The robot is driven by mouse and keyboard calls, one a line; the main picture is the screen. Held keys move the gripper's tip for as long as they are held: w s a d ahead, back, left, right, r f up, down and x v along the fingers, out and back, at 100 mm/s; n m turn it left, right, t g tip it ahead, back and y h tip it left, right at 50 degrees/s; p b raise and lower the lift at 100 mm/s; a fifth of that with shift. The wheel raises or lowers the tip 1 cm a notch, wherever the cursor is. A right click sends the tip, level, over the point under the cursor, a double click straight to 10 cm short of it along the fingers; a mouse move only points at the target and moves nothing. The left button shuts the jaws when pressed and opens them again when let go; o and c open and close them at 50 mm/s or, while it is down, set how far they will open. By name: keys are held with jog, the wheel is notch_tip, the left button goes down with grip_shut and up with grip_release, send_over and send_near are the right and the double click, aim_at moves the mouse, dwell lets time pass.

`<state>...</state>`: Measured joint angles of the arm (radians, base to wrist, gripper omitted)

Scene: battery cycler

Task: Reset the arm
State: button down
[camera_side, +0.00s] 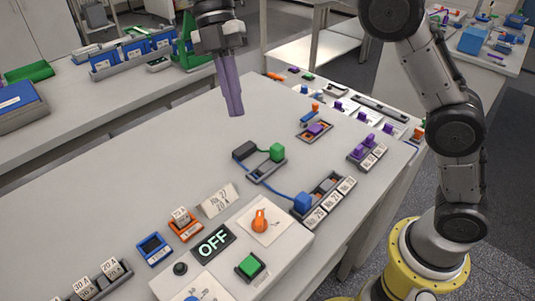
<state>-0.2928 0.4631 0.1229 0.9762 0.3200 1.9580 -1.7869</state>
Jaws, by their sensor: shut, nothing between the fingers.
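My gripper (234,112) hangs above the far left part of the grey worktable (180,150). Its long purple fingers are together and point down, with nothing between them. The fingers are clear of the objects on the table. My arm comes up from the yellow base at the lower right, and part of it runs out of the top of the picture.
A panel with an "OFF" display (213,243), an orange knob (261,222) and a green button (250,266) stands in front.

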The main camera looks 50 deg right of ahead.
jog(key=s+d+r+m+t, duration=0.55)
jog(key=s+d+m, duration=0.25)
jog(key=s+d, duration=0.4)
jog(key=s+d+f+m+t+h, duration=0.1)
jog(key=s+d+f+m+t, duration=0.1)
jog(key=s+f+m, duration=0.3)
jog(key=s+d+f+m+t+h, duration=0.1)
jog(key=s+d+f+m+t, duration=0.2)
jog(key=f+m, duration=0.4)
jog(key=shift+s+d+f+m, duration=0.2)
jog(key=shift+s+d+m, duration=0.55)
jog(key=shift+m, duration=1.55)
